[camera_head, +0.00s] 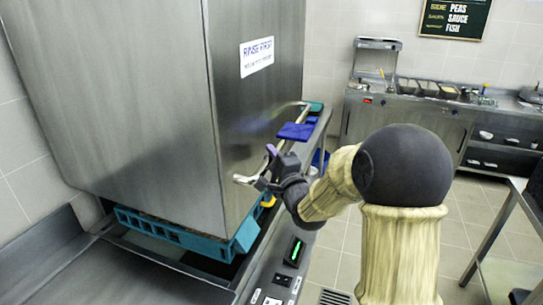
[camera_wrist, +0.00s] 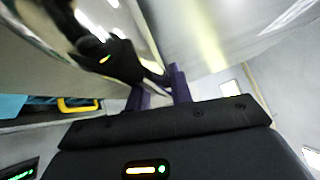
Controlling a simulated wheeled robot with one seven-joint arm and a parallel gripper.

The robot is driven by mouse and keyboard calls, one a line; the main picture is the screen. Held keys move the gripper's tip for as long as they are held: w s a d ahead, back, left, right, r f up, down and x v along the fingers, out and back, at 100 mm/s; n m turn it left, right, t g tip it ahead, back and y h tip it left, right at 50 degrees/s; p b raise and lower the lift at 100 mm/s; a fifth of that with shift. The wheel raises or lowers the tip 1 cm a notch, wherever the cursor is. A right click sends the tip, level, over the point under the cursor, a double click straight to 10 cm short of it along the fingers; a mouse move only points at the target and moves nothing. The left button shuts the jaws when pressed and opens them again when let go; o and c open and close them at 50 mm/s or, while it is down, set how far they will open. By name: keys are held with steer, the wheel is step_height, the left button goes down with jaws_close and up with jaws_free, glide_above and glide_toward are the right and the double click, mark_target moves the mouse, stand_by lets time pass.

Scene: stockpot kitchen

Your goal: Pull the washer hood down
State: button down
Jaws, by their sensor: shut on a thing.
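The washer hood (camera_head: 120,90) is a large brushed-steel box at the left of the head view, with a "RINSE FIRST" sign on its side. Its lower edge is above the washer bed, and a blue dish rack (camera_head: 170,232) shows in the gap beneath. A pale bar handle (camera_head: 241,180) runs along the hood's right face. My gripper (camera_head: 268,163) is at the near part of this handle, shut on it. In the wrist view the purple fingertips (camera_wrist: 160,88) are close together against the steel; the grip itself is partly hidden there.
A control panel with a green display (camera_head: 297,250) is on the washer's front below my arm. A blue item (camera_head: 295,131) lies beyond the handle. A steel counter with food pans (camera_head: 425,88) stands at the back. A table (camera_head: 515,215) is at right; tiled floor between is open.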

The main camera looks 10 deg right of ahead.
step_height(320, 180, down, 23)
steer(key=b, duration=1.7)
steer(key=shift+f, duration=0.15)
steer(key=c, duration=1.3)
jaws_free()
steer(key=shift+f, duration=0.1)
steer(key=shift+o, duration=0.2)
steer(key=shift+r, duration=0.2)
